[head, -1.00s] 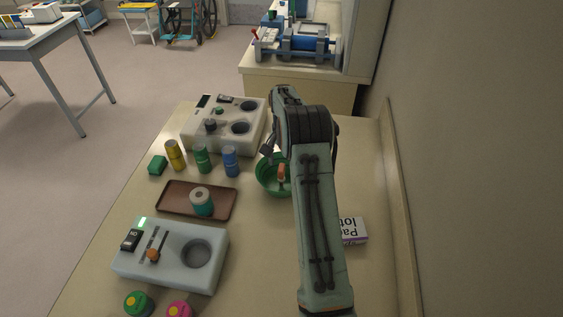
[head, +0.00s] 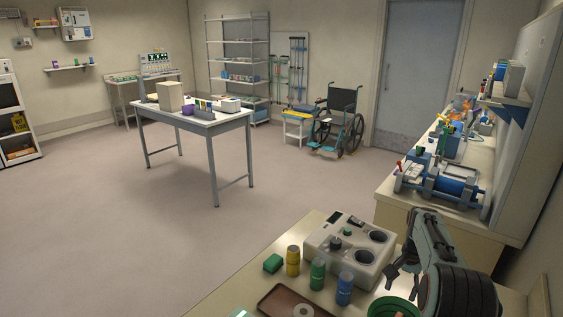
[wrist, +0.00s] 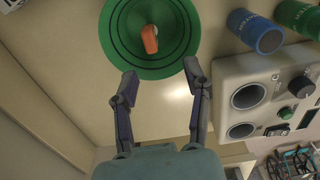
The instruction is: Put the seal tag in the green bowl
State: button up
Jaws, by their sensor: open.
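The green bowl (wrist: 118,55) shows at the top of the wrist view, with a small orange piece, apparently the seal tag (wrist: 150,40), inside it. In the head view only part of the bowl (head: 393,307) shows at the bottom edge, and the tag is out of sight there. My gripper (wrist: 161,75) is open, with nothing between its fingers. Its fingertips are apart from the tag, over the near rim of the bowl. In the head view my gripper (head: 392,276) is just beyond the bowl, partly hidden by my wrist.
A grey-white device with round wells (head: 350,248) stands behind the bowl. A wall is close on the right.

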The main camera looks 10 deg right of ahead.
jog(key=w+a+r+n+t, duration=0.15)
jog(key=a+r, duration=0.35)
jog(key=r, duration=0.5)
jog(key=s+a+r+n+t, duration=0.2)
jog(key=s+a+r+n, duration=0.1)
jog(key=s+a+r, duration=0.8)
jog(key=s+a+f+n, duration=0.2)
jog(key=s+a, duration=0.4)
jog(key=s, duration=0.2)
jog(key=s+a+f+n+g, duration=0.3)
jog(key=s+f, duration=0.7)
jog(key=s, duration=0.4)
jog(key=shift+g+y, duration=0.4)
jog(key=shift+g, duration=0.05)
